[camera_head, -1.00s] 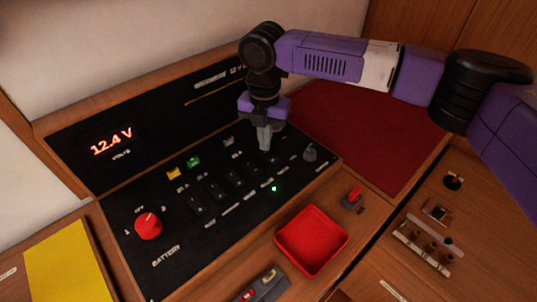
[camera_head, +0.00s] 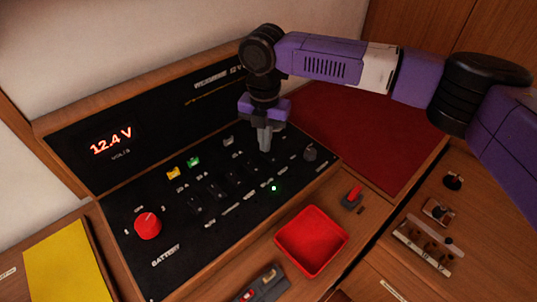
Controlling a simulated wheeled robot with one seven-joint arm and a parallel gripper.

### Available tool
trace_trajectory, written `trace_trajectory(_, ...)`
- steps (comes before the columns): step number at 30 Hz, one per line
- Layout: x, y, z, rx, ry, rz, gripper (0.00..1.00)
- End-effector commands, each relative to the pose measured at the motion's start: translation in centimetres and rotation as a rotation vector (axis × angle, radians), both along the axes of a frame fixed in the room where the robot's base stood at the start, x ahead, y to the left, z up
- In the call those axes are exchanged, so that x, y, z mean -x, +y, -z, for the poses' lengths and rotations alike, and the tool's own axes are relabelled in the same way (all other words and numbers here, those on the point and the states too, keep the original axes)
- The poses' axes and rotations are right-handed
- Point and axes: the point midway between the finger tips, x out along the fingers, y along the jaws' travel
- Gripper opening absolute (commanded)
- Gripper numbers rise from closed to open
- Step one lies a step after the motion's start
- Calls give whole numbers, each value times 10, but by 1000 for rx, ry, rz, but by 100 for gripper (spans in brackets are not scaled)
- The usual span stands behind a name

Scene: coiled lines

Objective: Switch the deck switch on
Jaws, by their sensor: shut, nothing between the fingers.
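My gripper (camera_head: 265,138) is shut and empty. It points down over the right part of the black switch panel (camera_head: 180,245), with its fingertips at or just above a switch there. A row of black rocker switches (camera_head: 215,186) runs across the panel to the left of the fingers. The labels are too small to read, so I cannot tell which one is the deck switch. The fingers hide part of the right end of the row. A small green light (camera_head: 274,188) glows below the row.
A red battery knob (camera_head: 148,226) sits at the panel's left and a grey knob (camera_head: 310,153) at its right. Yellow (camera_head: 173,173) and green (camera_head: 193,162) fuses stand behind the switches. A red tray (camera_head: 311,241) lies in front. The display (camera_head: 110,141) reads 12.4 V.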

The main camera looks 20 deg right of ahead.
Motion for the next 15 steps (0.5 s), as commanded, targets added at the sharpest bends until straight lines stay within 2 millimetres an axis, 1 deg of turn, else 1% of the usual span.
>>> trace_trajectory(15,0,0,8,-1,1,0,0)
